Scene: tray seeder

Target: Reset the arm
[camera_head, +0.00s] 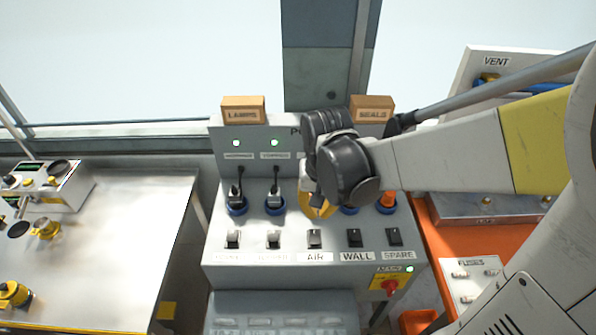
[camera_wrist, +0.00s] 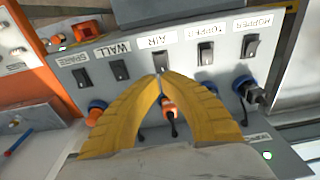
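My gripper (camera_wrist: 159,76) has yellow fingers whose tips meet in the wrist view, in front of the grey control panel (camera_head: 290,256). An orange plug with a black cable (camera_wrist: 168,106) shows through the arch between the fingers, below the AIR switch; I see no grip on it. In the head view my black wrist and the yellow fingers (camera_head: 318,207) hang over the middle of the panel and hide the AIR socket. My arm reaches in from the right.
Black plugs sit in the HOPPER (camera_head: 236,203) and TOPPER (camera_head: 274,202) sockets. An orange plug (camera_head: 387,199) is in the SPARE socket. Boxes marked LAMPS (camera_head: 243,109) and SEALS (camera_head: 372,109) stand on top. A metal table (camera_head: 120,255) is left; an orange bench (camera_head: 438,262) is right.

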